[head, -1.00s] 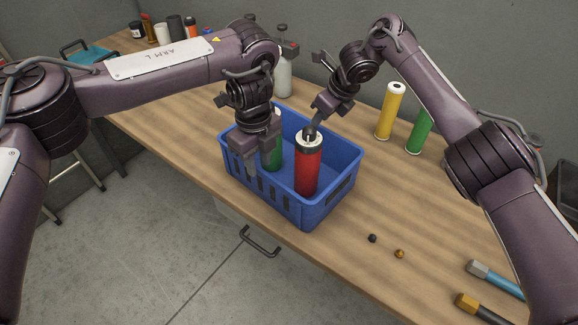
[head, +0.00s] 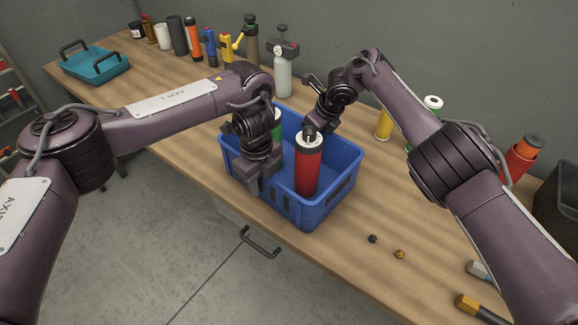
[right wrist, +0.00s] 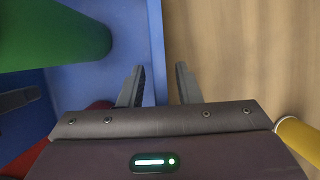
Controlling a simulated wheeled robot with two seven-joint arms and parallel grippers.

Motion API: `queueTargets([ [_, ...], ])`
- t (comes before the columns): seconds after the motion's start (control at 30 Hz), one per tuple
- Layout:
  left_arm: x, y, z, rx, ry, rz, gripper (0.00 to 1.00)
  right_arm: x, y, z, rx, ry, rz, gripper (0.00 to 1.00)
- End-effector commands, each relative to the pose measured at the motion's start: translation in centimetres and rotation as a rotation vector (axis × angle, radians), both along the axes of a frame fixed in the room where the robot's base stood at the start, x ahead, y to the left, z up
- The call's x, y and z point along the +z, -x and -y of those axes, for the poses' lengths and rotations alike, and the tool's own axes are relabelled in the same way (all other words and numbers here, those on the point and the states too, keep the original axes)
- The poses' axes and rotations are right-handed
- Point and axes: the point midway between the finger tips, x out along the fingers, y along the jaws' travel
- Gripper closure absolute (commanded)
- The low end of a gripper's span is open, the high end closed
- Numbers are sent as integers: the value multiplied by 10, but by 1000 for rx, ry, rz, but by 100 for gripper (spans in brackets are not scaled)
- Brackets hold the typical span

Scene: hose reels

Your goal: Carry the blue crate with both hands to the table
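The blue crate (head: 310,208) stands on the wooden table (head: 345,265), close to its front edge. A red cylinder (head: 307,172) and a green one (head: 278,124) stand inside it; the green one is mostly behind my left gripper. My left gripper (head: 256,184) points down at the crate's front-left wall, a finger in front of that wall; the other finger is hidden. My right gripper (right wrist: 160,85) is open at the opposite side, one finger inside the crate wall (right wrist: 150,40) and one outside over the table. In the head view its fingertips are hidden behind the red cylinder.
A teal tray (head: 94,66) and a row of bottles stand at the back left. A yellow cylinder (head: 383,124) is behind my right arm. A dark knob (head: 373,239), a brass piece (head: 399,254) and tools (head: 473,304) lie at the right front. A drawer handle (head: 258,243) sticks out below.

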Motion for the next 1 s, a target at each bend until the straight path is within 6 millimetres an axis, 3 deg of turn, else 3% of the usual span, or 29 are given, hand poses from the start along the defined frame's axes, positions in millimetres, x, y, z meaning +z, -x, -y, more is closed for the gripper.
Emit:
queueTargets([
  [0.03, 0, 0, 0, 0, 0, 0, 76, 0, 0, 0, 0, 0, 0, 76],
  [0.23, 0, 0, 0, 0, 0, 0, 100, 0, 0, 0, 0, 0, 0, 100],
  [1.0, 1, 0, 0, 1, 0, 0, 100, 0, 0, 0, 0, 0, 0, 100],
])
